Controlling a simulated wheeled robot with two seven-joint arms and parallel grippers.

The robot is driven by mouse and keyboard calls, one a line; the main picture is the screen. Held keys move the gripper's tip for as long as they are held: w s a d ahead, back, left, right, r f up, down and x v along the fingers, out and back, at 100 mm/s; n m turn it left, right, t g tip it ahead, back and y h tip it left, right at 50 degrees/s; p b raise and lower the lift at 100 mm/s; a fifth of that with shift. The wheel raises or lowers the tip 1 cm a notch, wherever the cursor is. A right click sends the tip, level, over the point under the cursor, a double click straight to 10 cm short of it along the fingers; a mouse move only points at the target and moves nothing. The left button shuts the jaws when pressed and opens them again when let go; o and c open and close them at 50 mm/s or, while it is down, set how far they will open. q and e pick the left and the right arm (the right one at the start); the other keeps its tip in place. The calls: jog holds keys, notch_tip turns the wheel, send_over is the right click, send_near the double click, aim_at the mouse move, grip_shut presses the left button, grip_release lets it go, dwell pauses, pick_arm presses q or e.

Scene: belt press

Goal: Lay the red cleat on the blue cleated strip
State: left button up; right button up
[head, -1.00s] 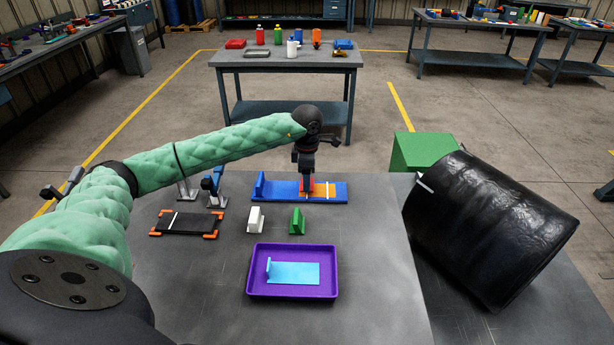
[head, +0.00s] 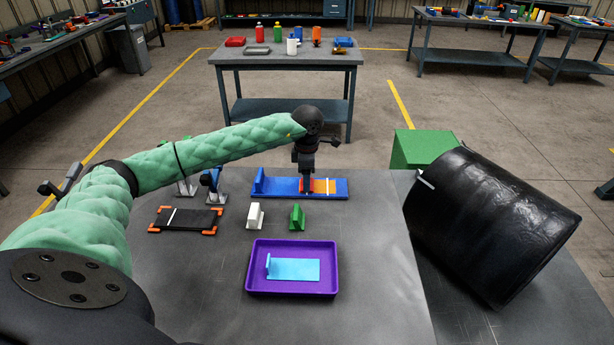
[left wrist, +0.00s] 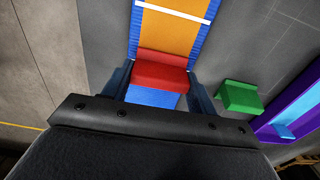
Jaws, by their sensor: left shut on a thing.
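The blue cleated strip (head: 276,188) lies at the far side of the table, with an upright blue cleat at its left end and an orange patch (head: 323,188) crossed by a white line. My left gripper (head: 307,189) points down over the strip, at the patch's left edge. In the left wrist view its fingers (left wrist: 158,92) are shut on the red cleat (left wrist: 160,72), one on each side. The cleat is at or just above the strip beside the orange patch; I cannot tell whether it touches. My right gripper is not in view.
White (head: 255,216) and green (head: 297,217) cleats stand in front of the strip. A purple tray (head: 292,243) holds a light blue cleated piece (head: 295,269). A black strip in orange corners (head: 185,220) lies left.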

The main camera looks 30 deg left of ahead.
pick_arm(q)
jog(key=shift+f, duration=0.15)
jog(key=o, duration=1.1)
jog(key=shift+c, duration=0.2)
notch_tip(320, 180, up, 6)
jog(key=shift+r+b, duration=0.1)
jog(key=shift+b, duration=1.15)
jog(key=shift+r, duration=0.8)
